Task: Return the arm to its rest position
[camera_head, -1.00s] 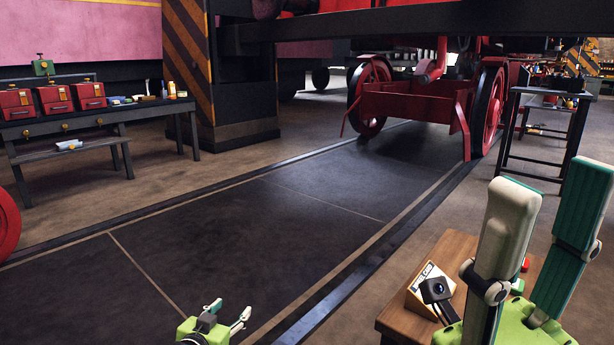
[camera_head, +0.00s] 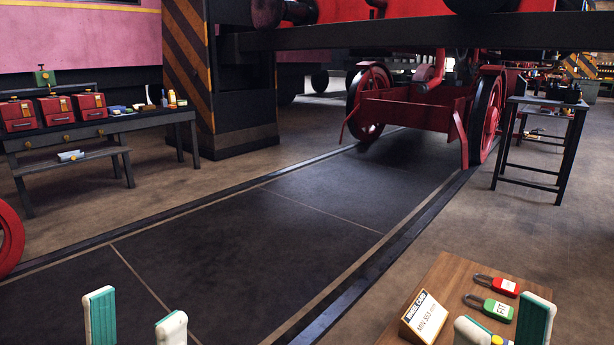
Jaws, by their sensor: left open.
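My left gripper (camera_head: 136,304) shows at the bottom left of the head view as two pale fingers with teal pads. They stand upright and apart, with nothing between them. My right gripper (camera_head: 504,311) shows at the bottom right, also as two upright fingers held apart. It is in front of a wooden table (camera_head: 447,276) and hides part of its top. A small yellow and blue thing (camera_head: 497,339) shows between the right fingers, and I cannot tell it from something lying on the table. Both wrists and forearms are below the picture.
On the wooden table are a white card (camera_head: 426,317), a red padlock (camera_head: 497,285) and a green padlock (camera_head: 490,306). A bench (camera_head: 95,128) with red boxes stands at left. A dark stand (camera_head: 545,103) is at right. The dark floor strip (camera_head: 210,250) is clear.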

